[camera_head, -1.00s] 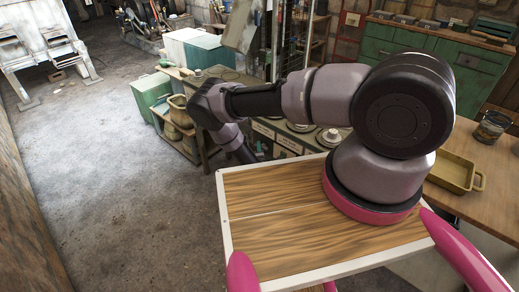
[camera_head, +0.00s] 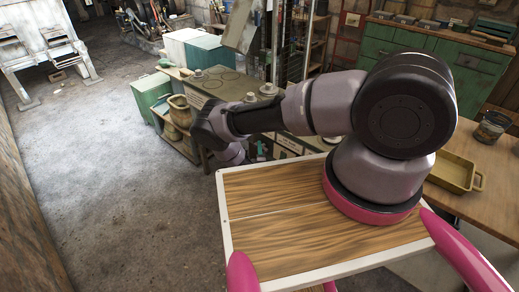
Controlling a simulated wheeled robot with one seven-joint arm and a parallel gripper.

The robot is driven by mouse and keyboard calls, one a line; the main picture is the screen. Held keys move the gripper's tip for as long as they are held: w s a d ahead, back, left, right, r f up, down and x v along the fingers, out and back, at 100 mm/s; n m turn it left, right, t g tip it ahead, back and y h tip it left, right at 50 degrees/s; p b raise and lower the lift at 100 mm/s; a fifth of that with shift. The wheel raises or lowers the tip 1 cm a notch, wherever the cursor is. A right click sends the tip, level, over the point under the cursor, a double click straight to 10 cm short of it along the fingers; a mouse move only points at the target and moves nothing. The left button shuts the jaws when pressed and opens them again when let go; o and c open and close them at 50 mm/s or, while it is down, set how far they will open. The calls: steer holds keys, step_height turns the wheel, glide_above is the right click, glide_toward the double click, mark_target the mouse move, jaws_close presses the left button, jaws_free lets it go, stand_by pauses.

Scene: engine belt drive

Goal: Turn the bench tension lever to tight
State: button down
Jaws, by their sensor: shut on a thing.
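My arm reaches left and then bends down towards the low workbench (camera_head: 222,86). Its end drops behind my own wooden top, so my gripper and whatever it touches are hidden. The workbench has a grey-green top with round discs, and pale label plates (camera_head: 289,144) on its front edge. I cannot make out the tension lever; my arm covers part of the bench.
A green box (camera_head: 151,92) and a shelf with baskets (camera_head: 180,110) stand left of the bench. A wooden table at right holds a yellow tray (camera_head: 452,172) and a dark can (camera_head: 491,127). Green cabinets (camera_head: 468,65) stand behind. The floor at left (camera_head: 95,150) is clear.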

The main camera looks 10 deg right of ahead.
steer(key=c, duration=0.7)
jaws_free()
steer(key=s, duration=0.3)
steer(key=s+a, duration=0.1)
steer(key=s, duration=0.6)
steer(key=shift+s+a+f, duration=0.1)
steer(key=shift+s+a, duration=0.2)
steer(key=shift+s, duration=0.05)
